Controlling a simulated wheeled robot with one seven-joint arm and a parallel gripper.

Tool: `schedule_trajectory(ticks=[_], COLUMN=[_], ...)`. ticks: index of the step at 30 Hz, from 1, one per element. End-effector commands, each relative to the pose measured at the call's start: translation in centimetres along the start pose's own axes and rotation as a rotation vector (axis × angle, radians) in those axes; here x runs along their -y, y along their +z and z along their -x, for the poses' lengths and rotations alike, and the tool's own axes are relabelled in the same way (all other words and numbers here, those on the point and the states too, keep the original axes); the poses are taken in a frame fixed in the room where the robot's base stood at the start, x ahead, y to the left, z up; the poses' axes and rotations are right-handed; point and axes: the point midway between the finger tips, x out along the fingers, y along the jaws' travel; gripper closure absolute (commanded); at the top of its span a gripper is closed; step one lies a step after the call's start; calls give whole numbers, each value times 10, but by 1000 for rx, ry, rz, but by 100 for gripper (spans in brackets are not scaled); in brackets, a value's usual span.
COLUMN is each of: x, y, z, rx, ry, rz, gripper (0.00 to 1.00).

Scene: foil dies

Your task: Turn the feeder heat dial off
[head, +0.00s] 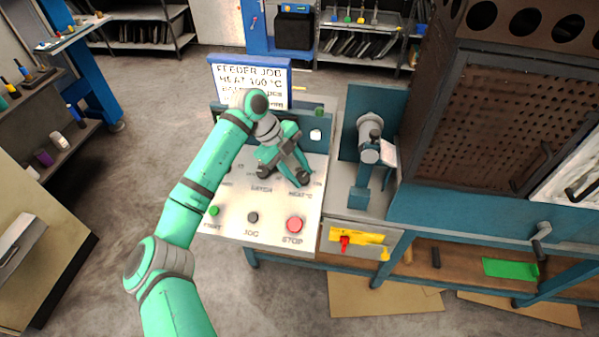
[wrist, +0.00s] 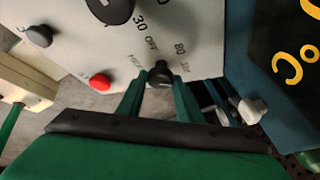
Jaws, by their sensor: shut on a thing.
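The feeder control panel (head: 235,232) is a light slanted plate with printed labels, a red STOP button (head: 295,224), a dark JOG button (head: 252,217) and a green START button (head: 214,211). My gripper (head: 302,180) reaches down over the panel's right side, by the HEAT label. In the wrist view the small black heat dial (wrist: 160,74) sits between the two green fingers of my gripper (wrist: 159,88), which are shut on it. OFF and 80 are printed beside it. The dial's pointer direction cannot be made out. A larger black dial (wrist: 110,9) is at the top.
A blue-framed job sign (head: 248,78) reading HEAT 100 °C stands behind the panel, partly hidden by my arm. A grey machine head (head: 370,135) and a perforated dark cabinet (head: 480,120) stand to the right. Open floor lies to the left.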

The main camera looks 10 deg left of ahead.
Motion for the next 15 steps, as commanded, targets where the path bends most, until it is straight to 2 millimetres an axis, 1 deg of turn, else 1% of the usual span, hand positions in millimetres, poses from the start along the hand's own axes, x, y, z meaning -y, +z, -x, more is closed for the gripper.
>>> schedule_trajectory(ticks=[8,15], x=[-2,-5], y=[-1,-2], z=[-1,-1], rx=[-4,-5], ry=[-80,-193], rz=[123,306], gripper=[90,90])
